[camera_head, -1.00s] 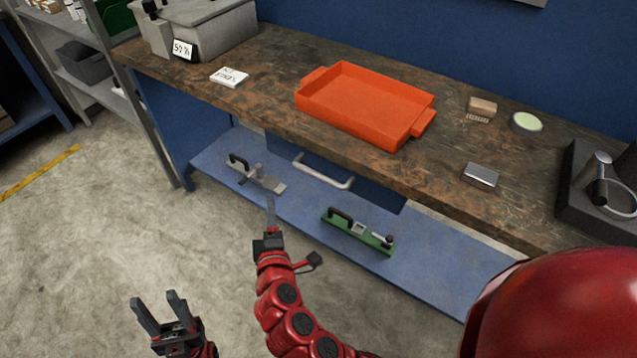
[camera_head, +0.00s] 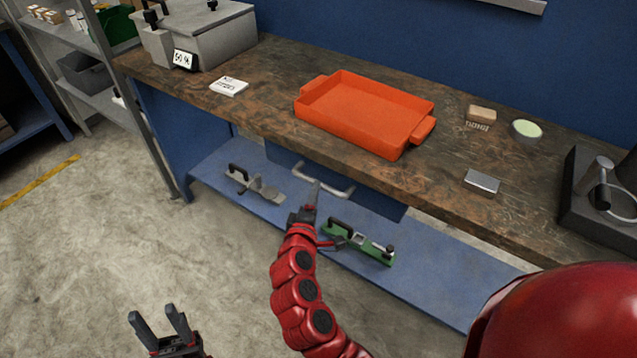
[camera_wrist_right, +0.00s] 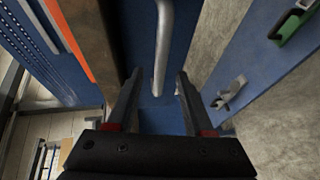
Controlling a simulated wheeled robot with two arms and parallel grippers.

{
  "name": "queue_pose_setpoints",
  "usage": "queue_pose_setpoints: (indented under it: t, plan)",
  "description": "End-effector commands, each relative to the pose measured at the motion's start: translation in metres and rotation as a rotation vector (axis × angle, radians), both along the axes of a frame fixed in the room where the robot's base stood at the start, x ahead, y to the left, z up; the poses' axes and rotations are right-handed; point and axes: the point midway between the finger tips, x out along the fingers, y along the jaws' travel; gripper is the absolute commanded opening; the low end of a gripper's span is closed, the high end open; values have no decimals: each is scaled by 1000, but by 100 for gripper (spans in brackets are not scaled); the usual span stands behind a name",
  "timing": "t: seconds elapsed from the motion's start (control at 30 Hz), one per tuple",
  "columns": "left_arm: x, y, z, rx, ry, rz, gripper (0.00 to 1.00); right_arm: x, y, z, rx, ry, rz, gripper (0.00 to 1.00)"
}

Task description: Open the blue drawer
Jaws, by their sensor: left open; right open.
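The blue drawer (camera_head: 380,199) sits under the worktop, with a light metal bar handle (camera_head: 336,191) on its front. It appears closed. My right gripper (camera_head: 316,184) is open and close to the handle. In the right wrist view, the handle (camera_wrist_right: 163,45) runs down the picture, and its lower end shows between the two open fingers of my right gripper (camera_wrist_right: 155,78). I cannot tell whether they touch it. My left gripper (camera_head: 154,312) is open and empty, low over the floor and away from the drawer.
An orange tray (camera_head: 309,110) lies on the worktop (camera_head: 270,90) above the drawer. A green clamp tool (camera_head: 372,249) and a grey one (camera_head: 262,189) lie on the blue lower shelf (camera_head: 425,275), near my right arm. The floor at left is clear.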

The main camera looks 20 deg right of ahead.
Motion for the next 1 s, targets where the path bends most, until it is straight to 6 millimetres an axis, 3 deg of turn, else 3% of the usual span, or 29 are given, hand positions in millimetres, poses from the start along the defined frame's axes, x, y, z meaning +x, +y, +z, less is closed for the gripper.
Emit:
queue_pose_setpoints:
  t: [0.1, 0.3, 0.67, 0.7, 1.0]
  plan:
    - [0, 0, 1, 0, 0, 0, 50, 22, -13, -4, 0, 0, -5, 52]
    - [0, 0, 2, 0, 0, 0, 50, 43, -25, -10, -1, 2, -2, 52]
    - [0, 0, 2, 0, 0, 0, 50, 49, -27, -11, 0, 0, 0, 52]
    - [0, 0, 2, 0, 0, 0, 50, 49, -27, -11, 0, 0, 1, 50]
    - [0, 0, 2, 0, 0, 0, 50, 49, -27, -11, -1, 0, 1, 0]
